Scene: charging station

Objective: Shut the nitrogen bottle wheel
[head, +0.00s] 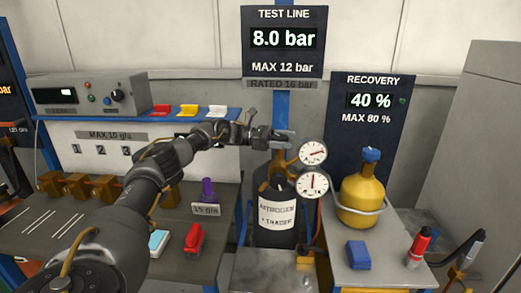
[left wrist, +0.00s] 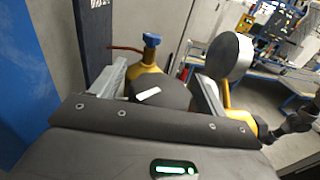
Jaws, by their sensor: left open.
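The black nitrogen bottle (head: 277,205), with a white "NITROGEN + TRACER" label, stands upright right of centre in the head view. Its brass-coloured valve carries two white dial gauges (head: 313,152) on the right. My left gripper (head: 284,141) is at the top of the bottle, open, coming in from the left. The bottle's wheel is not clearly seen; the gripper covers that area. In the left wrist view the open fingers (left wrist: 163,92) stand on either side of a dark rounded shape, with a dark gauge back (left wrist: 230,56) to the right. I cannot tell whether they touch the wheel. My right gripper is not in view.
A yellow recovery cylinder (head: 363,200) with a blue valve stands right of the bottle on a grey table (head: 395,270). A blue block (head: 358,254) lies there. The test line display (head: 283,40) reads 8.0 bar. A left workbench (head: 75,215) holds several valves.

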